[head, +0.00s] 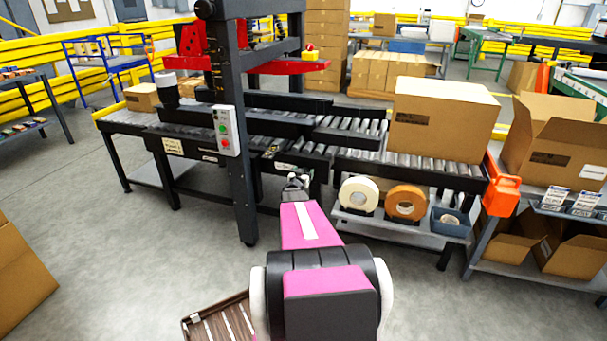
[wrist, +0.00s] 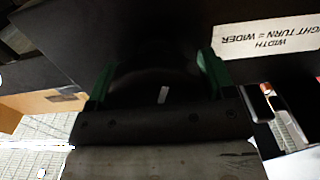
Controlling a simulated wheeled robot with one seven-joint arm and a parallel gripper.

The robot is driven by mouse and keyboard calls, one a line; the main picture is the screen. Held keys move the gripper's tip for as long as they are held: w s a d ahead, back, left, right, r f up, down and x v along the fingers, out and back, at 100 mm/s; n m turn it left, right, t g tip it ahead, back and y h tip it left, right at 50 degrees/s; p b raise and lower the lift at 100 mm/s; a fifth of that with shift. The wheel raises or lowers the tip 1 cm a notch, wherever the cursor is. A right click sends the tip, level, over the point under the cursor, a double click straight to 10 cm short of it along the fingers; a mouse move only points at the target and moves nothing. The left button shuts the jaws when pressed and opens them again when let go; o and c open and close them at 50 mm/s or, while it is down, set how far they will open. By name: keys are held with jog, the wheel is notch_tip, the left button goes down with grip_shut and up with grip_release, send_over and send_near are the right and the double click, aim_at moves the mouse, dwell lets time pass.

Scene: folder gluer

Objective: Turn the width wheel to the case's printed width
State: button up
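The width wheel (wrist: 160,82) is a dark disc with a short white mark, between my gripper's green fingers in the wrist view. My gripper (wrist: 157,68) straddles it, one finger at each side; whether they press on the rim cannot be told. A white label (wrist: 268,38), upside down, reads "WIDTH", "RIGHT TURN = WIDER". In the head view my gripper (head: 296,184) is at the machine's front side, and the wheel is hidden there. The brown case (head: 440,122) sits on the rollers at right; its dark print is too small to read.
The machine's black upright (head: 238,190) with a button box (head: 227,131) stands left of my arm. Tape rolls (head: 358,196) and a blue bin (head: 449,222) sit on a shelf at right. An open carton (head: 555,145) is farther right.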

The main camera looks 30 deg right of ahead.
jog(key=shift+c, duration=0.8)
jog(key=m, duration=0.4)
jog(key=shift+s+d+m, duration=0.1)
jog(key=shift+s+m, duration=0.05)
jog(key=shift+m, duration=0.25)
jog(key=m, duration=0.5)
jog(key=shift+s+f, duration=0.1)
jog(key=shift+f, duration=0.05)
jog(key=m, duration=0.5)
jog(key=shift+d+f, duration=0.1)
jog(key=shift+f, duration=0.05)
jog(key=m, duration=0.4)
jog(key=shift+f+m, duration=0.15)
jog(key=shift+m, duration=0.25)
